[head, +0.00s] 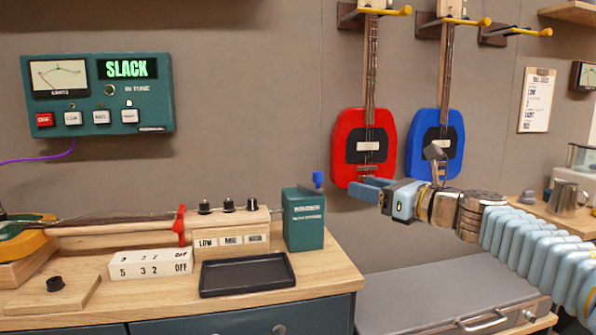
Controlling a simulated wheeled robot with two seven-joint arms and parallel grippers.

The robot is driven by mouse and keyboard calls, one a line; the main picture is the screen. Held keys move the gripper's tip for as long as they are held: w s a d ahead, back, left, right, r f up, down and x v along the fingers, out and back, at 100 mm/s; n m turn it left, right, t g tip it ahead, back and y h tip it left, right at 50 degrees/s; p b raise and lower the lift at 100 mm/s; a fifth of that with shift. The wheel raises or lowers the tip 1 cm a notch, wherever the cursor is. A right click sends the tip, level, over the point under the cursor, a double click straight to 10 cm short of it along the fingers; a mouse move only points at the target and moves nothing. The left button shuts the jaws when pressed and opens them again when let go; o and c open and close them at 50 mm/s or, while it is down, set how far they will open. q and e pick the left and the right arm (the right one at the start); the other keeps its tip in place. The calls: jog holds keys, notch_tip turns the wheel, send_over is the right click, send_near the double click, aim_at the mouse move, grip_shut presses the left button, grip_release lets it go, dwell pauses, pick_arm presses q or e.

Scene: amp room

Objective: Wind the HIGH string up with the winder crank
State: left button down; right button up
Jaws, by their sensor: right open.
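A wooden tuning block (233,224) carries several black pegs (228,205) above labels LOW, MID and a third that looks like HIGH. A stringed neck (115,235) runs into it from the left past a red piece (180,225). A teal holder box (304,222) stands right of the block. A blue-topped piece (318,180), which may be the winder crank's handle, sticks up from it. My right gripper (357,188) is open and empty, right of the blue piece and apart from it, pointing left. My left gripper is out of view.
The tuner (100,95) on the wall reads SLACK. A black tray (247,274) and a white numbered block (150,263) lie on the bench front. Red (350,170) and blue (421,160) instruments hang behind my right arm. A grey-topped cabinet (420,290) is at the right.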

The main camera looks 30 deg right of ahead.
aim_at(321, 176)
jog(key=p+x, duration=0.1)
jog(key=x, duration=1.3)
jog(key=shift+p, duration=0.3)
grip_shut()
jog(key=shift+s, duration=0.1)
